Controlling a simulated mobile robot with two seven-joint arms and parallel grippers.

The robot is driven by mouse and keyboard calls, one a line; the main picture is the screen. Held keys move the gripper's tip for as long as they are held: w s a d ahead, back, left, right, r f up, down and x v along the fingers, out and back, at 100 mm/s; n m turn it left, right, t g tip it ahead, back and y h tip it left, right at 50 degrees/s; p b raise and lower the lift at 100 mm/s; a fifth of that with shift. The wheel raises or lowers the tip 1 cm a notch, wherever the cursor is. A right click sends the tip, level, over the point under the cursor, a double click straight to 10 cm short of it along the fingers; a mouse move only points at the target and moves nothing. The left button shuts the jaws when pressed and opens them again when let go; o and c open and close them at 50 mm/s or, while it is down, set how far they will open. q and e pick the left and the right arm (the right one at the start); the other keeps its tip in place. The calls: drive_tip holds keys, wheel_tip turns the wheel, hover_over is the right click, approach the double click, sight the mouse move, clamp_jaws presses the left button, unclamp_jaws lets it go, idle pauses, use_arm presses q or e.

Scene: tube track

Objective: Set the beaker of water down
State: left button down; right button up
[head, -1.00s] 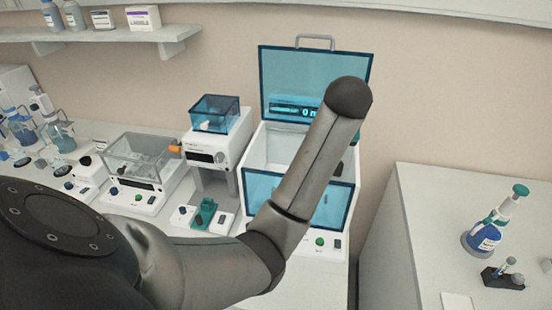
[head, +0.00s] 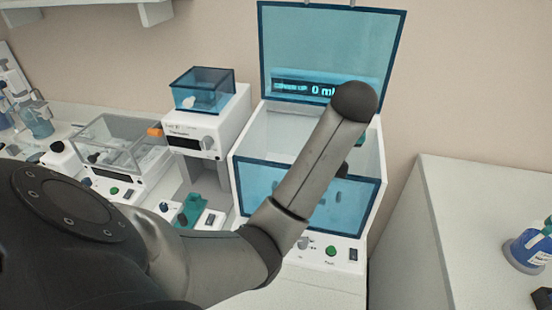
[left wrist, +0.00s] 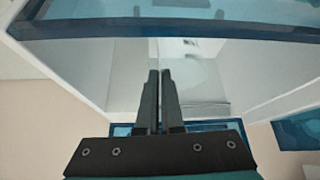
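I see no beaker of water in either view. My left arm reaches over an open-topped white machine (head: 370,165) with a blue see-through lid raised and a blue front panel (head: 262,200). Its display (head: 310,90) reads "0 ml". In the head view the forearm hides most of my left gripper. In the left wrist view the two fingers of my left gripper (left wrist: 161,80) are together with only a thin slit between them, and hold nothing visible. They point into the white box interior. My right gripper is not in view.
Left of the machine stand a white device with a blue cover (head: 203,88), a clear-covered box (head: 118,150) and a small teal holder (head: 191,211). A blue bottle (head: 530,250) stands on the right bench (head: 460,220), whose near left part is clear.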

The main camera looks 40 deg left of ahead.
use_arm(q)
drive_tip(key=shift+w+a+f, duration=0.1)
drive_tip(key=shift+a+f, duration=0.25)
drive_tip(key=shift+a, duration=0.05)
drive_tip(key=w+a, duration=0.3)
drive_tip(key=a, duration=0.6)
drive_tip(key=w+a, duration=0.2)
drive_tip(key=a, duration=0.7)
wheel_tip(320, 180, down, 11)
drive_tip(key=shift+w+r+b, duration=0.1)
drive_tip(key=shift+r+b, duration=0.05)
drive_tip(key=shift+b, duration=0.25)
drive_tip(key=shift+w+a+f, duration=0.1)
drive_tip(key=shift+a+f, duration=0.15)
drive_tip(key=shift+f, duration=0.15)
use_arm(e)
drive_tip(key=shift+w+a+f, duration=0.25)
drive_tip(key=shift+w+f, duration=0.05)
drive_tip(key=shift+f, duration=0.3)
use_arm(q)
drive_tip(key=shift+f, duration=0.1)
